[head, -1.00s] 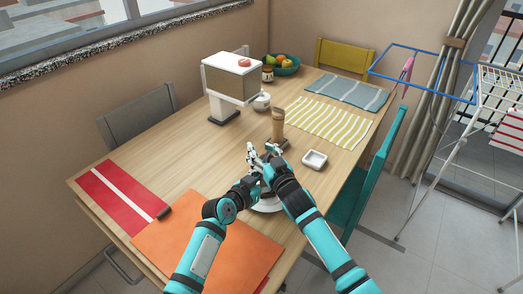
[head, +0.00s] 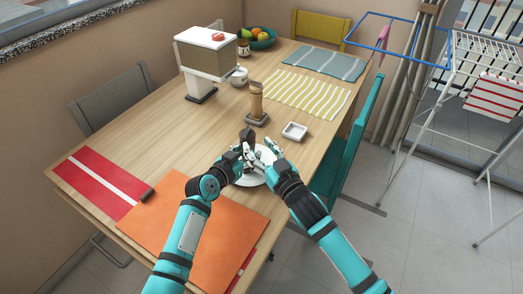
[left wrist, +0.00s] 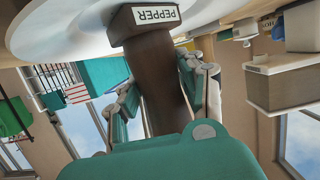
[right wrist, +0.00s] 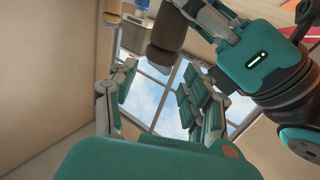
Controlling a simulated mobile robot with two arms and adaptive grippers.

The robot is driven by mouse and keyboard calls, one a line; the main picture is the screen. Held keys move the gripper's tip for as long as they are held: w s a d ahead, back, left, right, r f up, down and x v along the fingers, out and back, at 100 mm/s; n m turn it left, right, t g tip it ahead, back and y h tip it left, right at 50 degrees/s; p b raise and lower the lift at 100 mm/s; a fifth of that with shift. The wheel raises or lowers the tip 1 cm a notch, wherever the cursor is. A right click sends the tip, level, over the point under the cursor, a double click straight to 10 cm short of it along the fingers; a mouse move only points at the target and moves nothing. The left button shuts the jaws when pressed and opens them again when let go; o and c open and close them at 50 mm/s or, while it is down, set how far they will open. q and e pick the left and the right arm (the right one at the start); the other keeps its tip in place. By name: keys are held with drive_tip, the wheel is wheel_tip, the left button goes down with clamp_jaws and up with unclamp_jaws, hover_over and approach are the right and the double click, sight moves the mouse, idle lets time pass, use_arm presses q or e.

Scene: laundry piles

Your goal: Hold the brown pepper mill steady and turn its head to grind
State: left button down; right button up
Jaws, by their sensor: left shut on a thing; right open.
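The brown pepper mill stands over a white plate (head: 252,181), with its dark head (head: 247,134) showing above my grippers in the head view. In the left wrist view the mill (left wrist: 162,85) appears upside down, its PEPPER label on the base near the plate. My left gripper (head: 243,155) is shut around the mill's body, one finger on each side. My right gripper (head: 268,153) is open beside the upper mill. In the right wrist view the mill's head (right wrist: 166,28) lies just beyond the tips of the open right gripper (right wrist: 160,75), not between them.
A lighter wooden mill (head: 256,100) stands on a dark base behind the grippers. A small white square dish (head: 294,131) is to the right. An orange mat (head: 205,235) lies in front, a red mat (head: 98,187) at left. The table's left middle is clear.

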drive_tip(key=shift+s+d, duration=0.2)
drive_tip(key=shift+s, duration=0.25)
drive_tip(key=a+r+n+g+y, duration=0.3)
drive_tip(key=a+r+y, duration=0.3)
drive_tip(key=a+y, duration=0.1)
drive_tip(key=n+g, duration=0.3)
drive_tip(key=g, duration=0.1)
approach(254, 136)
drive_tip(key=x, duration=0.4)
drive_tip(key=shift+w+a+f, duration=0.15)
drive_tip(key=shift+a+f, duration=0.1)
drive_tip(key=shift+t, duration=0.3)
drive_tip(key=x, duration=1.1)
drive_tip(key=shift+w+a, duration=0.2)
drive_tip(key=shift+a, duration=0.1)
